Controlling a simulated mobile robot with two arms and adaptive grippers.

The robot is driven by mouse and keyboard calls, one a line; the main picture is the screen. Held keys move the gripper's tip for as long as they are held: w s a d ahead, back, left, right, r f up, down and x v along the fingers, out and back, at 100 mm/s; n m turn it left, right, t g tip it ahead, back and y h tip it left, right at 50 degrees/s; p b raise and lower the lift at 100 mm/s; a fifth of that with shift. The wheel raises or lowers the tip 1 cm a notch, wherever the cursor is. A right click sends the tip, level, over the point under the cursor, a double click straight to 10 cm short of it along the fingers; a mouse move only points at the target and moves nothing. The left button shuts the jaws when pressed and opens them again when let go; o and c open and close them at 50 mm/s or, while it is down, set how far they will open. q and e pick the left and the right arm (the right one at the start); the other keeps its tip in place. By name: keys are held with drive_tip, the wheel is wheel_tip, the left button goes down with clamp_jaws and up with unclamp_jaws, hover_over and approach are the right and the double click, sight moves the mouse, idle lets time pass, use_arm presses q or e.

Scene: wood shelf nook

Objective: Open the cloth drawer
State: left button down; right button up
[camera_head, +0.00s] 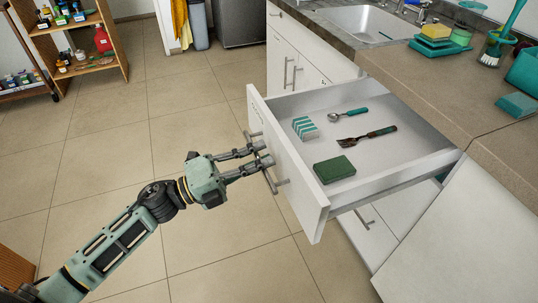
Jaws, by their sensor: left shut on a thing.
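A white drawer (281,177) stands pulled well out from under the brown counter. Its inside shows from above. In it lie a striped teal and white folded cloth (305,129), a dark green block (334,169), a spoon (347,114) and a fork (367,136) with a dark handle. My left gripper (263,158) reaches in from the left and is shut on the drawer's grey bar handle (274,182) at the outer face of the front. My right gripper is not in view.
A counter (435,90) with a sink (369,24), sponges and a brush holder (496,50) runs along the right. White cabinets (297,66) stand below. A wooden shelf (88,64) with bottles is at the back left. The tiled floor (110,165) left of the drawer is clear.

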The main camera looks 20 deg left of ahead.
use_arm(q)
drive_tip(key=shift+s+f, duration=0.1)
drive_tip(key=c, duration=1.8)
unclamp_jaws()
drive_tip(key=shift+a, duration=0.1)
drive_tip(key=shift+c, duration=0.2)
drive_tip(key=v, duration=1.2)
